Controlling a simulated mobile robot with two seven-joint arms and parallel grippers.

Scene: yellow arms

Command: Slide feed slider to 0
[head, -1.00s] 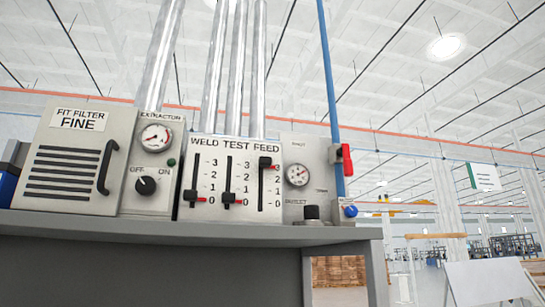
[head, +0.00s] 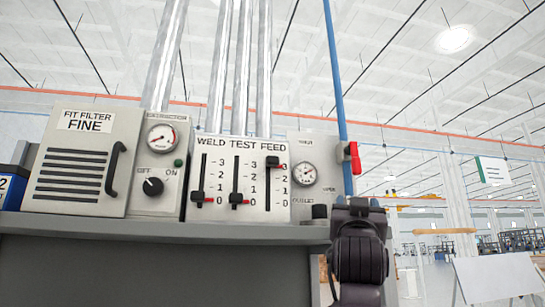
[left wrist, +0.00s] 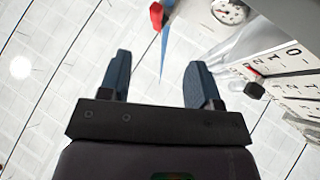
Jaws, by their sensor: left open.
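The feed slider (head: 271,166) is the rightmost of three sliders on the white panel (head: 217,187). Its black knob is at the top, beside the 3. The weld slider (head: 198,197) and test slider (head: 236,199) are low, near 0. My left gripper (head: 357,207) is at the lower right of the head view, below the red valve handle, and appears apart from the panel. In the left wrist view my gripper (left wrist: 158,75) is open with nothing between its fingers. A black knob with a red pointer, apparently the feed slider (left wrist: 254,88), is right of the right finger.
The grey shelf (head: 150,227) juts out below the panels. The extractor dial (head: 153,187) is to the left.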

